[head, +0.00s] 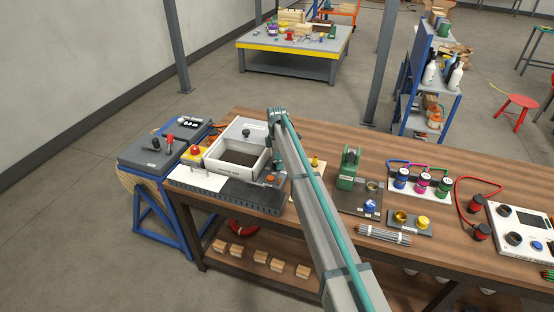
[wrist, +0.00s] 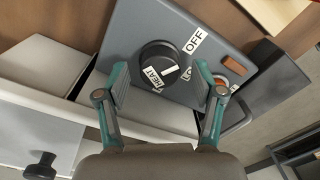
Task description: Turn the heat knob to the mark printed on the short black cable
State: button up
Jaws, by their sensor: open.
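The heat knob (wrist: 158,56) is a round black knob on a grey panel (wrist: 135,28) in the wrist view. A white HEAT label (wrist: 152,78) and a short white line show at its lower side. An OFF label (wrist: 194,40) is at its upper right, and a second label (wrist: 187,73), partly hidden, is to its right. My gripper (wrist: 160,82) is open, its fingers apart on either side of the knob. I cannot tell whether they touch it.
An orange rocker switch (wrist: 232,65) sits on the panel right of the knob. In the head view a white open box (head: 238,174) stands left of my arm, with a red button (head: 195,151) beside it.

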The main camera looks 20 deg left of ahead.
jog(key=shift+f, duration=0.15)
jog(key=shift+c, duration=0.2)
jog(key=c, duration=1.1)
